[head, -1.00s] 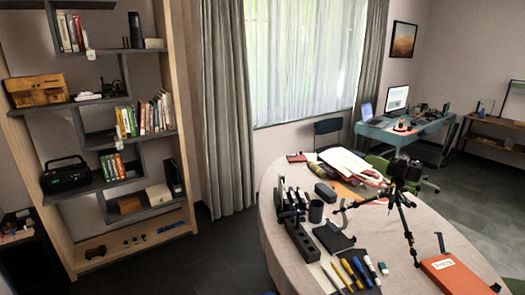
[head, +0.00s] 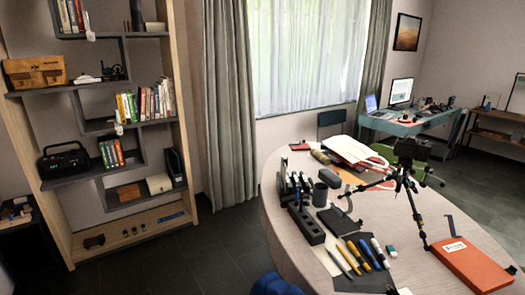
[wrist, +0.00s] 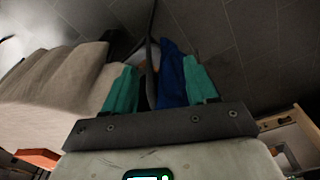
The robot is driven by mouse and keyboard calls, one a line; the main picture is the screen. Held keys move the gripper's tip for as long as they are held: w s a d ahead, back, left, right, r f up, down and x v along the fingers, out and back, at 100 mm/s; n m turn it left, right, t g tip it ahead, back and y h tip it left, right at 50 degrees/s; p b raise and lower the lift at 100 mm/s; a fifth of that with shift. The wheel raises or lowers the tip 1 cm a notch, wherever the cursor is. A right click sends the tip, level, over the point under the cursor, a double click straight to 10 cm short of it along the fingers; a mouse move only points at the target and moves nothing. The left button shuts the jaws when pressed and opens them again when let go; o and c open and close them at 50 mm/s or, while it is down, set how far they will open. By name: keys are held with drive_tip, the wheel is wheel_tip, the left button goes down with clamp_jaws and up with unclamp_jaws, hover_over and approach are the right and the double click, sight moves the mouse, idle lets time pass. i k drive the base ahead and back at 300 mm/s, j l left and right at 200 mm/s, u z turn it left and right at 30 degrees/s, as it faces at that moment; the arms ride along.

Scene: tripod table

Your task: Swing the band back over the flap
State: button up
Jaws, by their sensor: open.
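I cannot make out a band or a flap for certain in either view. A black roll or mat (head: 349,284) with several pens and markers lies on the near part of the table. An orange box or folder (head: 472,264) with a white label lies at the right, with a thin dark strip (head: 452,226) by its far edge. My gripper (wrist: 160,68) shows in the wrist view. Its teal fingers are apart, beside the draped table edge. A blue thing (wrist: 171,75) and a dark strip show between the fingers; I cannot tell how far beyond them.
A black tripod (head: 411,176) stands on the pale table (head: 291,241). A dark block with holes (head: 306,224), a dark cup (head: 320,193) and papers (head: 352,150) are also there. A blue thing (head: 276,285) shows at the bottom edge. A shelf (head: 128,175) stands left; dark floor is clear between.

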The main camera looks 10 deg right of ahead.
sight(451, 219)
drive_tip(key=u, duration=0.75)
drive_tip(key=i+j+u, duration=0.2)
drive_tip(key=i, duration=0.95)
drive_tip(key=i+z, duration=0.25)
drive_tip(key=i, duration=1.65)
drive_tip(key=i+z, duration=0.25)
drive_tip(key=i, duration=0.25)
drive_tip(key=i+j+z, duration=0.2)
drive_tip(key=i, duration=0.3)
drive_tip(key=i+j+z, duration=0.1)
drive_tip(key=i+z, duration=0.15)
drive_tip(key=i, duration=0.25)
drive_tip(key=z, duration=3.25)
